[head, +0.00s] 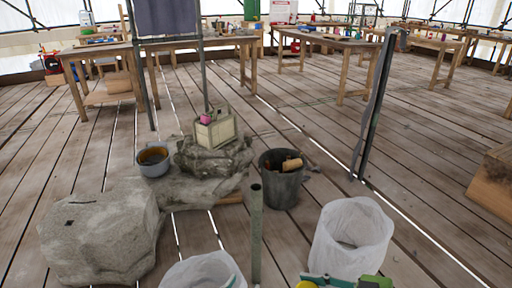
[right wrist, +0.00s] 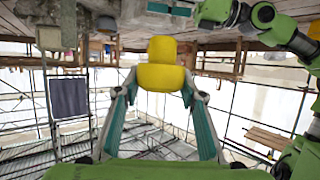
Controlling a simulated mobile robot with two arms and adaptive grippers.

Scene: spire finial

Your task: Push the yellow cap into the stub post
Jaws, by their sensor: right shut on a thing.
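The yellow cap (right wrist: 165,66) is between the teal-lined fingers of my right gripper (right wrist: 161,92), which is shut on it. In the head view only a small yellow part of the cap (head: 306,284) shows at the bottom edge, beside the teal and green of my right gripper (head: 335,281). The stub post (head: 256,232) is a grey-green upright tube left of the cap, apart from it; its open top faces up. I cannot make out the post in the right wrist view. My left gripper (right wrist: 172,9) shows partly at the top of that view, and its opening is unclear.
Two white bags (head: 352,238) (head: 190,272) stand either side of the post. Behind it are a dark bucket (head: 283,185), a grey pot (head: 153,161) and rough stones (head: 100,235). A dark upright pole (head: 377,105) stands at right. Workbenches line the back.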

